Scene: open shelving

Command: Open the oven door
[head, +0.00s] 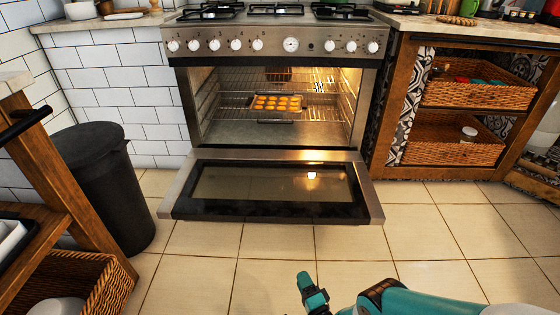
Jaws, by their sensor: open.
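The oven (276,45) stands against the back wall, with a steel front and a row of white knobs. Its door (270,187) is swung down and out, lying roughly level above the floor with its glass facing up. The lit cavity shows wire racks and a tray of round golden baked items (277,103). My gripper (312,292) is at the bottom centre, teal, in front of the door and apart from it. It is open, with nothing seen in it. The door handle cannot be made out clearly.
A black bin (105,185) stands left of the oven. A wooden shelf unit with a wicker basket (90,290) is at the lower left. Wooden shelving with wicker baskets (455,140) stands right of the oven. The tiled floor (440,240) in front and to the right is clear.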

